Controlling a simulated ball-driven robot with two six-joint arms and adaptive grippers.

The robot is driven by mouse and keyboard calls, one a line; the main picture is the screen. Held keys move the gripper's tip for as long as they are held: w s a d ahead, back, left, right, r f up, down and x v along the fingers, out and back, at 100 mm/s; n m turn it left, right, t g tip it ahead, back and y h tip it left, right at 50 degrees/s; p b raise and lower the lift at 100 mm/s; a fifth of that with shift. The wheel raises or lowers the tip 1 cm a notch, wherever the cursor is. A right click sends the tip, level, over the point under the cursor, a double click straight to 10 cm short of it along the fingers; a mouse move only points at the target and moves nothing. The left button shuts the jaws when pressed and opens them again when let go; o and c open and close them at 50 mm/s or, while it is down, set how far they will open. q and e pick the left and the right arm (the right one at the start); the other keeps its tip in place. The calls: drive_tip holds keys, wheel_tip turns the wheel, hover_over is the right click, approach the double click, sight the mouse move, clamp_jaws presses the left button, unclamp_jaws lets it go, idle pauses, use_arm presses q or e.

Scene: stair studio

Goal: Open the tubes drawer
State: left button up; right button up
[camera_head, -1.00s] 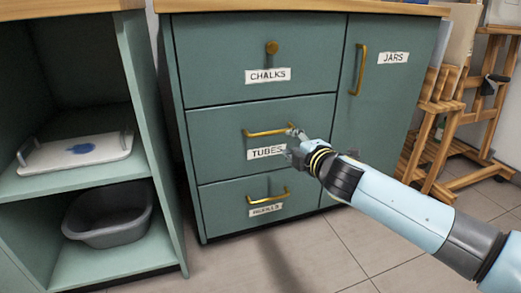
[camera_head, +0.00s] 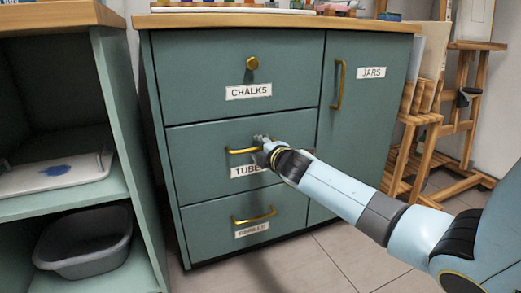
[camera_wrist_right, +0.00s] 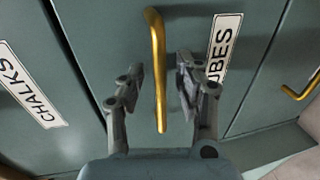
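The tubes drawer (camera_head: 200,150) is the middle green drawer of the cabinet and looks shut, flush with its neighbours. Its brass bar handle (camera_head: 240,151) sits above the partly covered TUBES label (camera_head: 246,171). My right gripper (camera_head: 262,139) is at the right end of this handle. In the right wrist view the handle (camera_wrist_right: 158,70) runs between the two spread fingers of the right gripper (camera_wrist_right: 160,85), with a gap on each side. The TUBES label (camera_wrist_right: 222,50) is partly behind the right finger. My left gripper is not in view.
The chalks drawer (camera_head: 200,75) with a round knob is above, and a lower drawer (camera_head: 200,220) with a bar handle below. The jars door (camera_head: 350,130) is to the right. An open shelf unit (camera_head: 120,160) with a grey tub (camera_head: 85,245) stands left. Wooden easels (camera_head: 415,150) stand right.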

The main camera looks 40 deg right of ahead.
clamp_jaws()
drive_tip(key=shift+s, duration=0.1)
idle(0.4)
